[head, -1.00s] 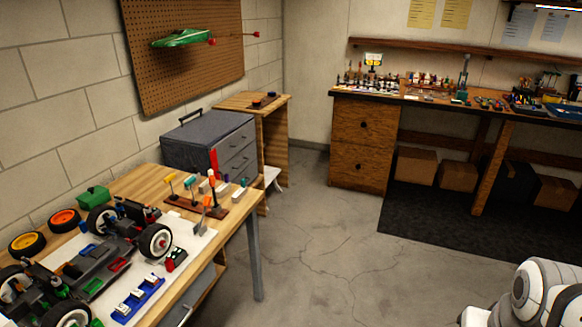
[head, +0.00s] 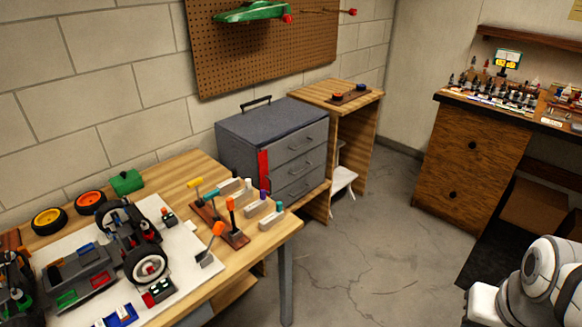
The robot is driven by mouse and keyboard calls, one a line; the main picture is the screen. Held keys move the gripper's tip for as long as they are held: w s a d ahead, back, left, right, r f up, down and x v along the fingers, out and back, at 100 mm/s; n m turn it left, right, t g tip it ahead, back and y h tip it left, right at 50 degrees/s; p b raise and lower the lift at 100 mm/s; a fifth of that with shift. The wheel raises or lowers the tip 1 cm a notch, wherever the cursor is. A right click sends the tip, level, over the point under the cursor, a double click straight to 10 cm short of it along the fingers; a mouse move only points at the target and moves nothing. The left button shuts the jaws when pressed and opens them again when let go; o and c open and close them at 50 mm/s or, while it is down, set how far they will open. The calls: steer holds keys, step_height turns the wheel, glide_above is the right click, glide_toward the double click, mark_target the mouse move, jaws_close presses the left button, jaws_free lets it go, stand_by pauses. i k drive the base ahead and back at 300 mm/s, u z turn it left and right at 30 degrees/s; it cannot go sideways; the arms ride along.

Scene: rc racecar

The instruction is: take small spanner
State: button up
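I cannot make out a small spanner for certain in the head view. Several tools with coloured handles stand in and around a brown wooden rack (head: 236,236) on the near workbench (head: 262,243). One of them, an orange-handled tool (head: 217,230) with a flat dark end, stands at the rack's near left side. Their exact kinds are too small to tell. Part of my white arm (head: 540,285) shows at the lower right, over the floor and well away from the bench. My gripper's fingers are not visible.
A partly built RC car (head: 80,272) lies on a white mat, with loose wheels (head: 90,203) behind it. A grey drawer toolbox (head: 262,140) stands at the bench's far end, beside a small wooden stand (head: 318,92). Another bench (head: 468,150) is at right. Floor between is clear.

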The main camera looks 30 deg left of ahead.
mark_target(230, 201)
steer(key=u, duration=0.9)
steer(key=i, duration=1.35)
steer(key=u, duration=0.9)
steer(key=k, duration=0.65)
steer(key=u, duration=0.15)
steer(key=i, duration=0.7)
steer(key=z, duration=0.1)
